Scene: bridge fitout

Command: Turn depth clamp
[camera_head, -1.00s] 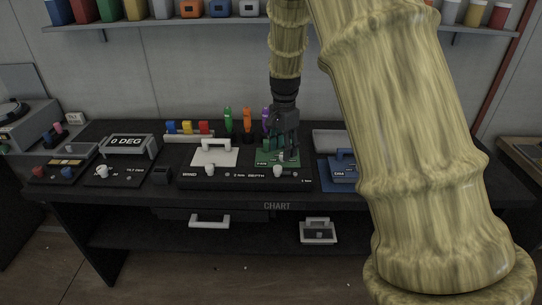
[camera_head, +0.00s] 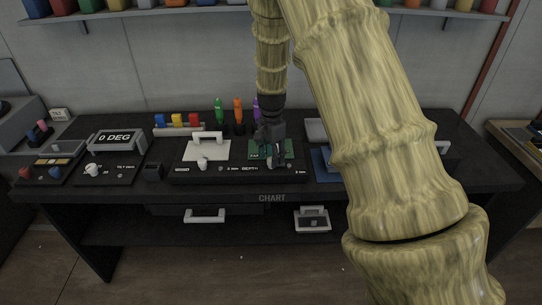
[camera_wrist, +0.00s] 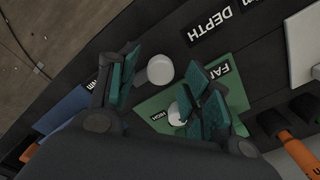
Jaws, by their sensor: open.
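The depth clamp is a white round knob (camera_wrist: 159,69) on a short stem, close to the DEPTH label (camera_wrist: 212,33) in the wrist view. My gripper (camera_wrist: 162,90) is open, with one teal-padded finger on each side of the knob; I cannot tell if either finger touches it. In the head view my gripper (camera_head: 274,158) points down over the front of the black panel (camera_head: 215,177), right of the DEPTH label, and largely hides the knob. A green plate (camera_wrist: 150,104) marked FAR and HIGH lies behind the knob, with a white round part partly covered by a finger.
Left of my gripper are a white plate with a handle (camera_head: 208,148) and another white knob (camera_head: 202,163). Green, orange and purple upright tools (camera_head: 238,112) stand behind. A blue plate (camera_head: 320,160) is to the right, partly hidden by my arm. A 0 DEG display (camera_head: 116,138) stands left.

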